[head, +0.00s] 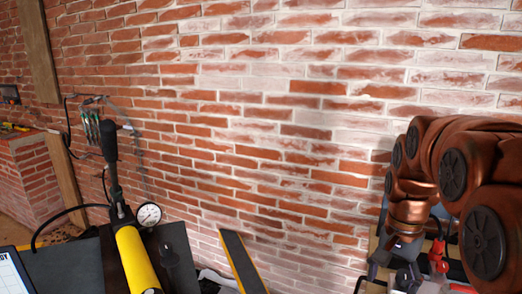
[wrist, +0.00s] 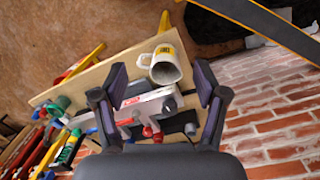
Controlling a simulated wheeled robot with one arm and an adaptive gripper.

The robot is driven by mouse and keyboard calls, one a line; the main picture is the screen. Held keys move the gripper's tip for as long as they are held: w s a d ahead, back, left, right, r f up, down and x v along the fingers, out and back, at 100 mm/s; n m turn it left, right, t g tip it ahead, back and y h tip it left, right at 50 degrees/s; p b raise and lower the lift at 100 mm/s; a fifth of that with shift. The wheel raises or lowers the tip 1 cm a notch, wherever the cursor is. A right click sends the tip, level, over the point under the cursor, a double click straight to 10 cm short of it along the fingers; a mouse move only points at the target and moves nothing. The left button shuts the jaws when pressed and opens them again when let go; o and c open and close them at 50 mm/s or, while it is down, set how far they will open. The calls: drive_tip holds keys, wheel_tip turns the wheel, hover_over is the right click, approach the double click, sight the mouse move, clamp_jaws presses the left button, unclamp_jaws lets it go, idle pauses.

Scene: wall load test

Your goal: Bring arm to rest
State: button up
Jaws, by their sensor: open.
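My gripper (wrist: 160,76) is open, with its two dark fingers spread apart in the wrist view. No object is held between them. Beyond the fingers is a wooden board (wrist: 95,72) with tools on it. A white mug (wrist: 166,68) and a pale grey tool (wrist: 148,105) show between and beyond the fingertips. In the head view my copper-coloured arm is bent at the right edge, its end pointing down over a cluttered surface. The gripper is small and hard to make out there.
A brick wall (head: 270,100) stands close behind. A yellow pump (head: 138,262) with a black handle and a round gauge (head: 149,214) is at lower left. A yellow-edged dark bar (head: 241,262) leans near the middle. Red and green tools (wrist: 68,150) lie at the board's left.

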drive_tip(key=s+a+f+n+p, duration=0.1)
drive_tip(key=s+a+n, duration=0.4)
drive_tip(key=s, duration=0.7)
drive_tip(key=shift+a+f, duration=0.2)
drive_tip(key=shift+a, duration=0.3)
drive_tip(key=s+a+f+n, duration=0.1)
drive_tip(key=s, duration=0.2)
drive_tip(key=s+f+n+p, duration=0.1)
drive_tip(key=s, duration=0.3)
drive_tip(key=s+a+f+n, duration=0.1)
drive_tip(key=s+n, duration=0.1)
drive_tip(key=s, duration=0.1)
drive_tip(key=shift+s+a+f+g, duration=0.15)
drive_tip(key=shift+a+f+g, duration=0.15)
drive_tip(key=shift+g, duration=0.1)
